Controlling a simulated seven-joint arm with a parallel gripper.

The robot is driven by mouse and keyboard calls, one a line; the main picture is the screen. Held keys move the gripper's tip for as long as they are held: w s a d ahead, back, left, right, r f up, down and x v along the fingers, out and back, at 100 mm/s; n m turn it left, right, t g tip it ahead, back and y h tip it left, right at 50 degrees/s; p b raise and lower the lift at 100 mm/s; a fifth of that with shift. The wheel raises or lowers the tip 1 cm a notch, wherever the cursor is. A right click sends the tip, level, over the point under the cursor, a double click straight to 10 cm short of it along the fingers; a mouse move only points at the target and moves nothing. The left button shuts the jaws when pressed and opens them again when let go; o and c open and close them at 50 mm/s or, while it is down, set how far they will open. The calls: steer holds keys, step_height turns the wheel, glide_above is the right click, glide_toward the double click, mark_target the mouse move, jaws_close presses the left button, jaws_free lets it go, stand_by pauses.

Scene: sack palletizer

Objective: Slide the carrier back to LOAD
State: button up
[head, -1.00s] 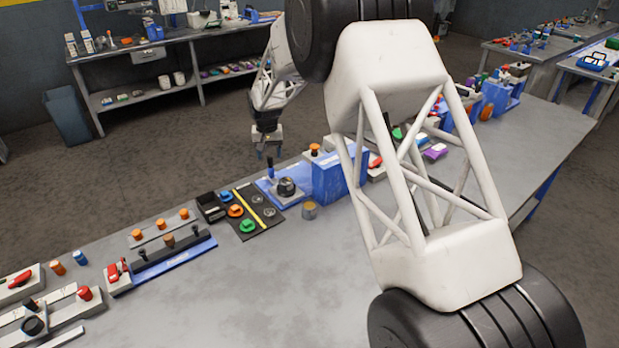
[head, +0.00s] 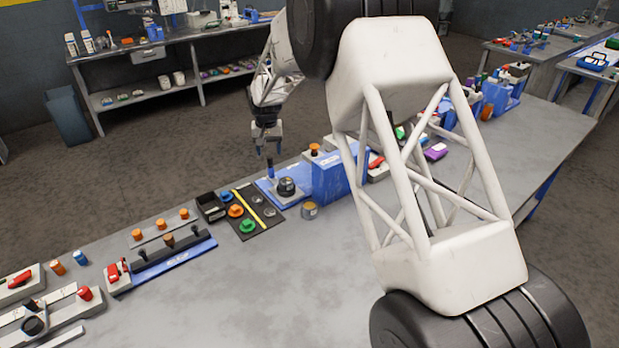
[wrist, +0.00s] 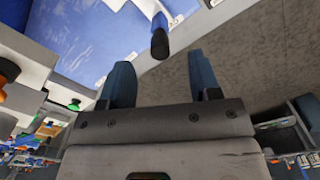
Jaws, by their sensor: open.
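The blue station base (head: 266,190) lies on the workbench, with a dark round part (head: 287,187) on it. An upright blue and dark handle (head: 270,172) stands at its back left. I cannot tell for sure which part is the carrier, and no LOAD mark is readable. My gripper (head: 267,150) is open and empty just above the handle in the head view. In the wrist view, the handle (wrist: 159,38) shows beyond the fingers (wrist: 162,70), between their lines and apart from both.
A tall blue housing (head: 335,182) stands right of the handle, with a small tin (head: 309,210) in front. A black board with coloured pieces (head: 250,213) lies to the left. The bench front (head: 240,285) is clear. My arm hides part of the bench at right.

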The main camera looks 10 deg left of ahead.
steer(key=shift+r, duration=1.5)
steer(key=shift+s+d+r, duration=0.1)
steer(key=shift+d+r, duration=0.1)
steer(key=shift+d, duration=0.05)
steer(key=s+d+r+m, duration=0.1)
steer(key=s+d+r, duration=0.55)
steer(key=d, duration=0.25)
steer(key=s+d+r+t, duration=0.1)
steer(key=s+d+r, duration=0.55)
steer(key=d, duration=0.35)
steer(key=s+d+r+m, duration=0.1)
steer(key=s+d+r, duration=0.4)
steer(key=s+d, duration=0.85)
steer(key=s, duration=0.5)
steer(key=s+d+f+t, duration=0.1)
steer(key=s+d, duration=0.5)
steer(key=s, duration=0.5)
steer(key=s+d+f+m, duration=0.1)
steer(key=s+d, duration=0.5)
steer(key=s, duration=0.5)
steer(key=shift+s+f+t, duration=0.2)
steer(key=shift+s+t, duration=0.05)
steer(key=shift+t, duration=0.05)
